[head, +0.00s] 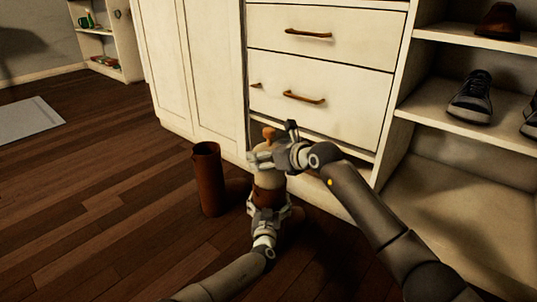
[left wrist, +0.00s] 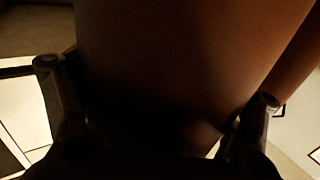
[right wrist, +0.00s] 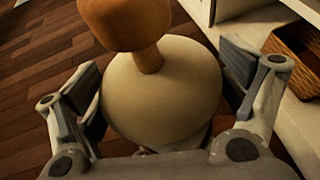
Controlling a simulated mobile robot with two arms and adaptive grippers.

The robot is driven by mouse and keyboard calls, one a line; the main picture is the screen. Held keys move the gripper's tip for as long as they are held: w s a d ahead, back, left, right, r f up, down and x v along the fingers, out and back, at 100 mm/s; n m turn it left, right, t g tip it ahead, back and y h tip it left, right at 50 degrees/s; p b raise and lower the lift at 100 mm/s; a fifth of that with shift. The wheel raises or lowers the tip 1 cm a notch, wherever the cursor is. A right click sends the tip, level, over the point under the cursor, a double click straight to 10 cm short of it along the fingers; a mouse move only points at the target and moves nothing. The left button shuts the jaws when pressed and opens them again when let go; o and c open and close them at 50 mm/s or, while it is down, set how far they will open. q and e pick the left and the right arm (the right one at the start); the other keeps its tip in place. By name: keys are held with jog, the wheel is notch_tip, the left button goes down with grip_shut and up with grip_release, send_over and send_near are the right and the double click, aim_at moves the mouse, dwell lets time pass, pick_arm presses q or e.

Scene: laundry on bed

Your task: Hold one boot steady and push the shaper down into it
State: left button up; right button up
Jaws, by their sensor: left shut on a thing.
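A brown boot (head: 270,180) stands on the floor in front of the drawers. My left gripper (head: 268,210) is shut on it from the front. In the left wrist view the dark brown boot (left wrist: 190,50) fills the space between the fingers (left wrist: 160,115). The cream shaper (right wrist: 165,95) with its orange-brown knob (right wrist: 125,22) sits upright at the boot's top; how deep it sits is hidden. My right gripper (right wrist: 165,85) is open, with its fingers on either side of the shaper's body below the knob. A second brown boot (head: 208,180) stands upright and empty-handed to the left.
A white cabinet with drawers (head: 320,65) stands close behind the boots. A shoe rack (head: 465,118) with several shoes is at the right. A brown box-like thing (right wrist: 295,50) shows at the right wrist view's edge. The wooden floor (head: 90,190) at left is clear.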

dwell(0.4)
jog(key=v, duration=1.2)
jog(key=shift+w, duration=0.1)
dwell(0.5)
pick_arm(q)
jog(key=o, duration=1.2)
jog(key=shift+s, duration=0.15)
